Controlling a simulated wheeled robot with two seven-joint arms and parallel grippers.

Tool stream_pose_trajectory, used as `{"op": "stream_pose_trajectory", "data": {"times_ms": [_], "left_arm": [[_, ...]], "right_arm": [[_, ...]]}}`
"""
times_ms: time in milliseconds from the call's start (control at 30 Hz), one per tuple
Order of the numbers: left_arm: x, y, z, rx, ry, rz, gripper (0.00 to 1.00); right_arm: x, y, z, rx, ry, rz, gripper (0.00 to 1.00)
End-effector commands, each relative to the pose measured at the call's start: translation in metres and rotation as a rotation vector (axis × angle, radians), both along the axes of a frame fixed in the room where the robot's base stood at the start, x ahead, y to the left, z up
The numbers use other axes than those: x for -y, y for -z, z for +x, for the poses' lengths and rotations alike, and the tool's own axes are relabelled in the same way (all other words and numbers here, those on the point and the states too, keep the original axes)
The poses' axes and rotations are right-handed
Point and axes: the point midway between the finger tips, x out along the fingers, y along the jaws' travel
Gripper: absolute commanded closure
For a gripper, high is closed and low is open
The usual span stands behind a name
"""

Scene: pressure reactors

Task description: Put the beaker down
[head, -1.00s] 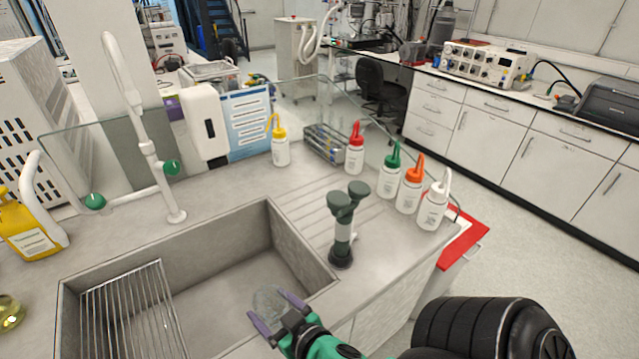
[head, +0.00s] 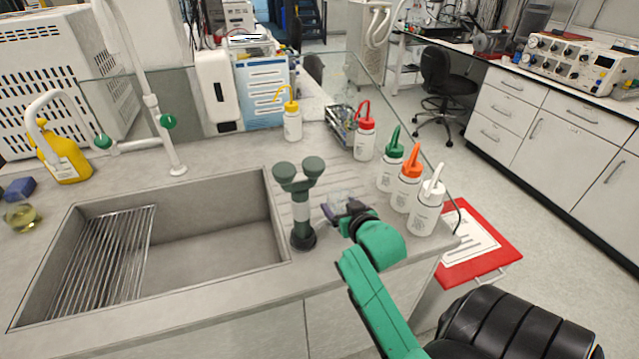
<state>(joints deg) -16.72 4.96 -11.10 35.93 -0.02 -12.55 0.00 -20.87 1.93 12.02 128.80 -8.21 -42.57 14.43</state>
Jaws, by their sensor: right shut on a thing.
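My right gripper (head: 338,211) is shut on a clear glass beaker (head: 341,197). The beaker is partly hidden behind the gripper and hard to make out against the grey counter (head: 235,150). Both are over the ribbed drainboard, just right of the dark green eyewash fixture (head: 300,205). I cannot tell whether the beaker touches the counter. My left gripper is not in view.
The sink (head: 215,235) with a wire rack (head: 105,265) lies to the left. White, orange (head: 407,187), green and red-capped wash bottles stand close on the right. A yellow-capped bottle (head: 292,120) and a tube rack (head: 345,130) are behind. A glass with yellow liquid (head: 20,217) is far left.

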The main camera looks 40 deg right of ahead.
Motion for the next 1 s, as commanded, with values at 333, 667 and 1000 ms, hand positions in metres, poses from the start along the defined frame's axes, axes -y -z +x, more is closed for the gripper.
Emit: {"op": "stream_pose_trajectory", "data": {"times_ms": [333, 667, 1000], "left_arm": [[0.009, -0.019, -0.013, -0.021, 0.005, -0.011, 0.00], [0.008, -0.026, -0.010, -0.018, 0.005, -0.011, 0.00], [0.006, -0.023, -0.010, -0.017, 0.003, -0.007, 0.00]], "right_arm": [[0.038, -0.006, 0.110, 0.003, 0.001, -0.001, 0.80], [0.046, 0.029, 0.136, -0.003, 0.000, 0.002, 0.80], [0.046, 0.037, 0.136, 0.001, -0.001, 0.000, 0.80]]}}
